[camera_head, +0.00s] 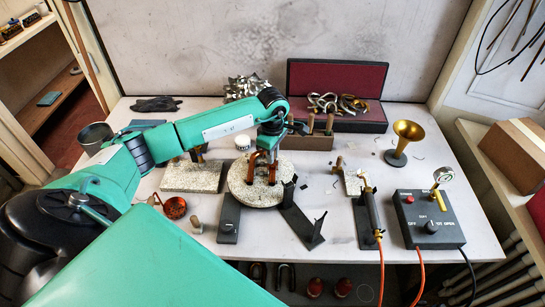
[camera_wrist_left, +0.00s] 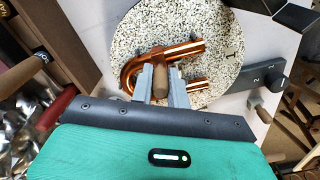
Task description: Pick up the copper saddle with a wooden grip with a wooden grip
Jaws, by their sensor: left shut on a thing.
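The copper saddle (camera_head: 251,172) is a shiny U-shaped piece of bent tube, upright over the round speckled slab (camera_head: 240,195) at the table's middle. In the left wrist view the saddle (camera_wrist_left: 130,72) shows its bend and both legs over the slab marked "1" (camera_wrist_left: 218,80). Its wooden grip (camera_wrist_left: 161,80) sits between the fingers of my left gripper (camera_wrist_left: 163,88), which is shut on it. In the head view my left gripper (camera_head: 268,148) comes down on the saddle from above and hides its top. I cannot tell whether the legs touch the slab. My right gripper is not in view.
A rectangular speckled slab (camera_head: 192,178) lies left of the round one. Dark stands (camera_head: 229,218) are in front. A wooden tool block (camera_head: 305,142), a red-lined case (camera_head: 365,120) and a brass horn bell (camera_head: 405,135) stand behind and right. A control box (camera_head: 428,222) is at front right.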

